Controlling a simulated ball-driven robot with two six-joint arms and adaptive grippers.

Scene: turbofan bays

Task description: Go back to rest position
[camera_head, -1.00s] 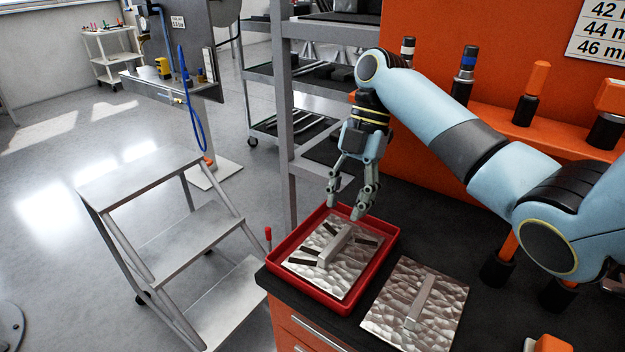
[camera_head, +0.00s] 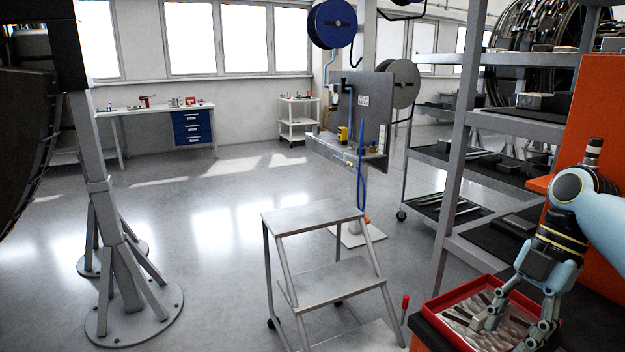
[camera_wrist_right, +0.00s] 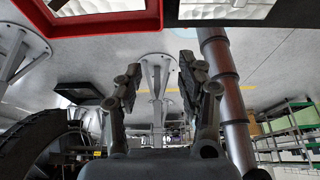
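My right gripper (camera_head: 508,332) hangs over the red tray (camera_head: 452,296) at the lower right of the head view, its fingers apart with nothing between them. In the right wrist view my right gripper (camera_wrist_right: 160,82) also shows two spread, empty fingers. A textured metal panel (camera_head: 462,327) with small dark pieces lies in the tray, partly hidden by the fingers. The red tray (camera_wrist_right: 95,28) shows at the top left of the wrist view. My left gripper is in neither view.
A step stool (camera_head: 312,218) stands on the floor left of the workbench. A grey shelf rack (camera_head: 470,120) and an orange panel (camera_head: 592,150) rise on the right. A grey stand (camera_head: 110,220) is at left. The floor between stand and stool is clear.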

